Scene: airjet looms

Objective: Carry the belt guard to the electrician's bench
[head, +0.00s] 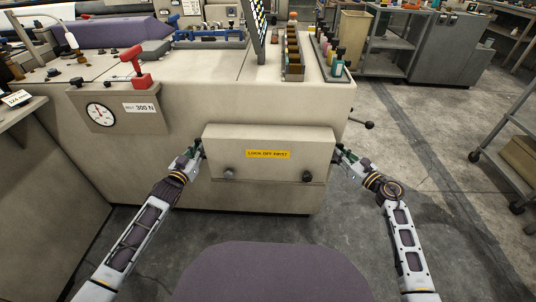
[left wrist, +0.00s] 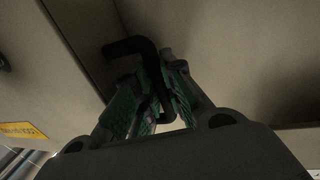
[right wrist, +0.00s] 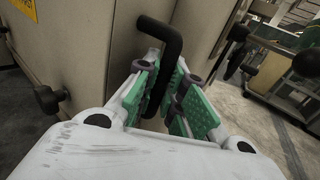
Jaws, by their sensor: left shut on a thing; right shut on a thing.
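The belt guard (head: 269,166) is a beige box-shaped cover with a yellow "LOCK OFF FIRST" label and two dark knobs on its front. It is at the front of the beige loom (head: 190,165); I cannot tell whether it touches the loom. My left gripper (head: 198,150) is shut on a black bent handle (left wrist: 133,46) at the guard's left side. My right gripper (head: 340,154) is shut on the matching black handle (right wrist: 160,35) at its right side. The guard looks level between both grippers. The electrician's bench cannot be made out for certain.
A gauge panel (head: 117,110) with a "300 N" label and a red lever (head: 135,68) are on the loom to the left. A black-knobbed lever (head: 362,123) sticks out at the loom's right. A wheeled cart (head: 515,150) stands far right. The floor (head: 420,130) between is clear.

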